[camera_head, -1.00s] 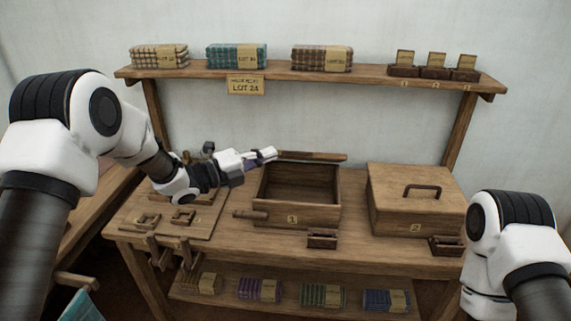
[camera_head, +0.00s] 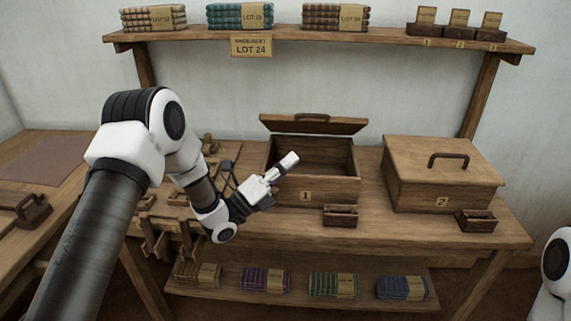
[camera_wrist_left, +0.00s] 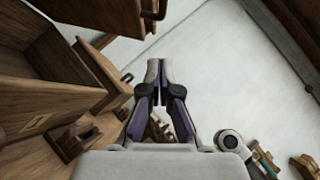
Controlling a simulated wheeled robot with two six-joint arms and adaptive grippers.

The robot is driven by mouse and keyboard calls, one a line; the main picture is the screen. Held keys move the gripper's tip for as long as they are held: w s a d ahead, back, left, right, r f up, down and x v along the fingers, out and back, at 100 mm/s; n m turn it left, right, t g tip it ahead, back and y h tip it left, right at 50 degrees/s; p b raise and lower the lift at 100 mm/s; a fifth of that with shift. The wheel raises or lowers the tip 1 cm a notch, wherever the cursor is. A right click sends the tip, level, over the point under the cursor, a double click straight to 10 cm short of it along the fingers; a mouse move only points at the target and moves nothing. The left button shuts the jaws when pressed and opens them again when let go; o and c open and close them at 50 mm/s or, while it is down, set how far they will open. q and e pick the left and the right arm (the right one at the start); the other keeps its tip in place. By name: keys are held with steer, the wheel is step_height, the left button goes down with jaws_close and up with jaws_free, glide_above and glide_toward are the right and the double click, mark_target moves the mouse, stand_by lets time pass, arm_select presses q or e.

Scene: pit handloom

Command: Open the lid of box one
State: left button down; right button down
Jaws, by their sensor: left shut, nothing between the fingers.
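Box one (camera_head: 330,191), a wooden box with a "1" tag, stands on the bench with its top open. Its lid (camera_head: 340,126) is raised at the back edge, leaning back, with a dark handle (camera_head: 312,117) showing along its top. In the left wrist view the open box one (camera_wrist_left: 45,90) is at the left and the lid (camera_wrist_left: 100,20) is at the top. My left gripper (camera_head: 291,160) is shut and empty, in front of the box's left part, apart from the lid. Only part of my right arm shows at the right edge; its gripper is out of view.
Box two (camera_head: 440,190), lid closed, stands to the right. Small wooden holders (camera_head: 340,215) sit before both boxes. A shelf (camera_head: 330,43) with cloth bundles runs above. Wooden fittings crowd the bench's left, behind my left arm. A lower shelf (camera_head: 230,301) holds more bundles.

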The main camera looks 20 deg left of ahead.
arm_select(q)
steer(key=w+d+r+p, duration=0.1)
steer(key=w+d+r, duration=0.1)
steer(key=w+r, duration=0.3)
steer(key=shift+w+d+r+p, duration=0.25)
steer(key=shift+w+r+p, duration=0.1)
steer(key=shift+w, duration=0.65)
